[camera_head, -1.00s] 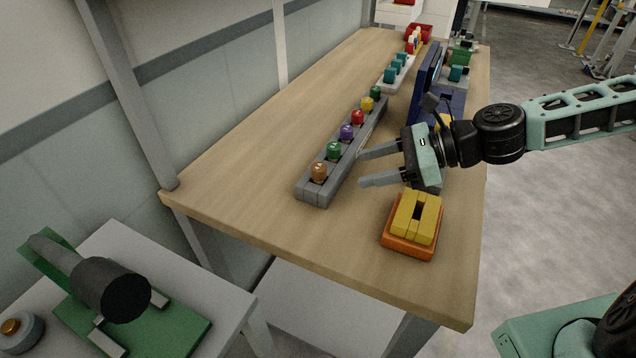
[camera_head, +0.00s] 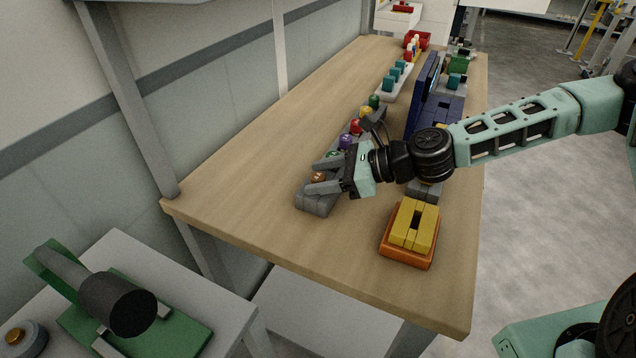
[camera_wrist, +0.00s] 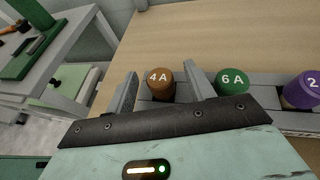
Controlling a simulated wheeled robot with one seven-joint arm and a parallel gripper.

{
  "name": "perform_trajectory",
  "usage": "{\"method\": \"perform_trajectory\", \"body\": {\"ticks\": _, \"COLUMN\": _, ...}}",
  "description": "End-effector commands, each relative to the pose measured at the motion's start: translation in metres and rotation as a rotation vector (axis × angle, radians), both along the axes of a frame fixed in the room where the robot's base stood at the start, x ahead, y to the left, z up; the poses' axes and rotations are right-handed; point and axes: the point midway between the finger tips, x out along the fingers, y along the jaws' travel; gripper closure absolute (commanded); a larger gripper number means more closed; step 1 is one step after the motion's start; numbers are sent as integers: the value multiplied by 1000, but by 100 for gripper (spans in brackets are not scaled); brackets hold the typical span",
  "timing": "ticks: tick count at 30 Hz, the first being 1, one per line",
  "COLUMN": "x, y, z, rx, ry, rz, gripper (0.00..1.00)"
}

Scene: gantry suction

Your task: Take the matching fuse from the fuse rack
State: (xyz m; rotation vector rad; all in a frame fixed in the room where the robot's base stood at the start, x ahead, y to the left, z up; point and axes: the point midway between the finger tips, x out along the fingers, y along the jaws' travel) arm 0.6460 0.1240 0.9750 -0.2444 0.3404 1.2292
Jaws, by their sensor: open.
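The grey fuse rack (camera_head: 316,205) lies on the wooden table and holds a row of coloured round fuses. In the wrist view the brown fuse (camera_wrist: 160,82) marked "4 A" stands between my open fingers, with a finger on either side; I cannot tell whether they touch it. A green fuse (camera_wrist: 232,81) marked "6 A" stands just right of the right finger. A purple fuse (camera_wrist: 302,90) marked "2" is at the right edge. In the head view my gripper (camera_head: 325,176) is open at the rack's near end and hides part of it.
A yellow block in an orange tray (camera_head: 407,262) stands on the table's front right. A dark blue panel (camera_head: 425,92) stands behind my arm. A white rack with teal pieces (camera_head: 393,81) is further back. The table left of the rack is clear.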

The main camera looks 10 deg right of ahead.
Motion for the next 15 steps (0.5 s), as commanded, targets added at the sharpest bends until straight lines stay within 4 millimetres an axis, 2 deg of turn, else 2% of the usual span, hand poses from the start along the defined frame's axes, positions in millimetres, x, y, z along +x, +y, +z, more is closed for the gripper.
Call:
{"method": "perform_trajectory", "body": {"ticks": 3, "x": 2, "y": 9, "z": -3, "rx": 0, "ry": 1, "rz": 2, "gripper": 46}}
{"method": "perform_trajectory", "body": {"ticks": 10, "x": 3, "y": 10, "z": -5, "rx": 0, "ry": 0, "rz": 1, "gripper": 46}}
{"method": "perform_trajectory", "body": {"ticks": 11, "x": 3, "y": 10, "z": -5, "rx": 0, "ry": 0, "rz": 1, "gripper": 49}}
{"method": "perform_trajectory", "body": {"ticks": 15, "x": 3, "y": 10, "z": -5, "rx": 0, "ry": 0, "rz": 1, "gripper": 88}}
